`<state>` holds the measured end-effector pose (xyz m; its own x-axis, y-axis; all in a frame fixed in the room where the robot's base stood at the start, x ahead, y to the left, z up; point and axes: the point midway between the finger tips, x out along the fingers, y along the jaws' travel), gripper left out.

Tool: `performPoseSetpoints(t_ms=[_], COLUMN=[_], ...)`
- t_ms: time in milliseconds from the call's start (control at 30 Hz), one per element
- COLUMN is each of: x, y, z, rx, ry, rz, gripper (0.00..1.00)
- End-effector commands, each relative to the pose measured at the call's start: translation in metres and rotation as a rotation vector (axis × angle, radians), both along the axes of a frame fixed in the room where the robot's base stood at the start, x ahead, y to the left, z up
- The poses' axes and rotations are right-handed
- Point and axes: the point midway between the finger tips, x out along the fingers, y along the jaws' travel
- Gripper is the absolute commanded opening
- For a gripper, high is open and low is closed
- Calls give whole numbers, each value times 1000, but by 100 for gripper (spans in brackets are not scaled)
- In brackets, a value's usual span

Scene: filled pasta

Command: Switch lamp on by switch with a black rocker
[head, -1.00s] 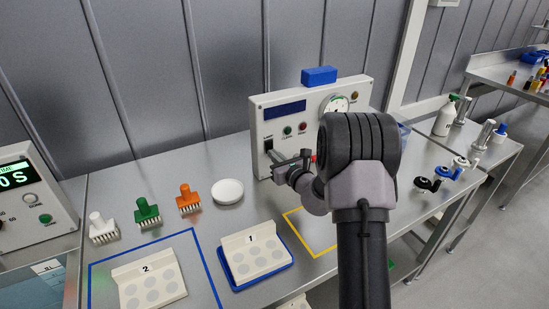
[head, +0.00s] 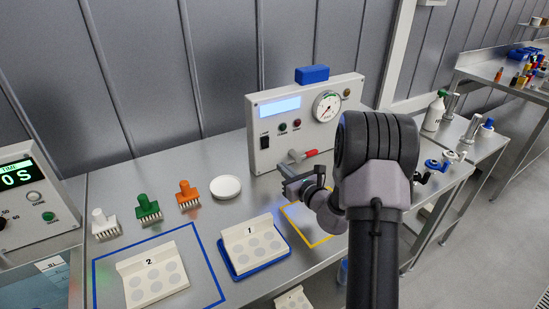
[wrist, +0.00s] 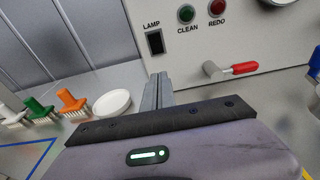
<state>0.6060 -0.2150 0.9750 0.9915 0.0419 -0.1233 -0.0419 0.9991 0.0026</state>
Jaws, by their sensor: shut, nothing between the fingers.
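The black rocker switch (head: 264,142) is on the left of the white panel box (head: 330,128). It also shows in the wrist view (wrist: 155,42) under the label LAMP, uncovered. Which way the rocker is tilted is too small to tell. The display (head: 280,108) above it is lit pale blue. My gripper (head: 284,172) is in front of the box, below and right of the switch and apart from it. Its fingers (wrist: 157,90) are shut together with nothing between them.
A red-handled lever (wrist: 240,68) sticks out of the panel right of my fingers. Green (wrist: 186,13) and red (wrist: 217,8) buttons are above it. A white dish (head: 226,187) and several brushes stand to the left. A block marked 1 (head: 252,243) is in front.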

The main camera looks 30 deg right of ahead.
Motion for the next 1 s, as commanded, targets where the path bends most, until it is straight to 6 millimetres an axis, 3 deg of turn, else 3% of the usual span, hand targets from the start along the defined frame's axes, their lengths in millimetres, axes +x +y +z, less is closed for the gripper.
performPoseSetpoints(t_ms=[100,300,833,867,933,967,1000], x=[-24,-46,-48,-47,-44,-44,-47], y=[-2,-2,1,7,38,59,92], z=[-1,-5,-3,2,23,36,56], rx=[2,0,-5,-13,-54,-81,-135], ry=[2,0,-2,-6,-14,-18,-24], rz=[-1,-1,12,31,133,199,309], gripper=[0,0,0,0,0,0,0])
